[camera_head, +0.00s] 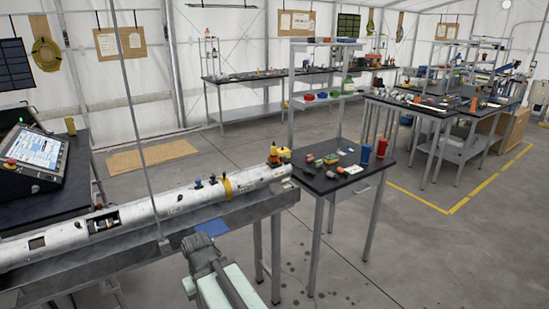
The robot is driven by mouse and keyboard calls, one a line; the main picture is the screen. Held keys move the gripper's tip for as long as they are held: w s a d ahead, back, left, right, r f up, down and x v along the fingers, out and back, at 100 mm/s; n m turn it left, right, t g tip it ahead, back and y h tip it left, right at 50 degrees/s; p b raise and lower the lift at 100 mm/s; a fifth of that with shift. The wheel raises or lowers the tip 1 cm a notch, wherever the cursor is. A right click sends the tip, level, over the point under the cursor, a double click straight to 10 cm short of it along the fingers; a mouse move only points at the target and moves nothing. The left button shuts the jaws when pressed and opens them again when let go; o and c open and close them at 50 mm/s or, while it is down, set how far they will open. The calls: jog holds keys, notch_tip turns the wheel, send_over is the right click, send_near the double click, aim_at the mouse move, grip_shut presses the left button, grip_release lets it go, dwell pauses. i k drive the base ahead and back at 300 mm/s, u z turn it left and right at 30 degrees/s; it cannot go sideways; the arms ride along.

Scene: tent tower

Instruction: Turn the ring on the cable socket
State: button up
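A long white cylinder (150,208) lies along a dark bench at the left. Small dark fittings (205,181) stand on its top, just left of a yellow band (228,187) around it. My grey and pale green arm (222,283) rises from the bottom edge, in front of the bench and apart from the cylinder. I cannot make out my gripper's fingers.
A thin grey post (137,125) rises in front of the cylinder. A small table (340,186) with red and blue cans stands to the right. Open floor (420,260) lies at the lower right. A control console (35,155) stands far left.

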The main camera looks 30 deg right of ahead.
aim_at(276, 157)
jog(key=u, duration=3.2)
jog(key=k, duration=1.7)
jog(key=z, duration=2)
jog(key=i, duration=1.05)
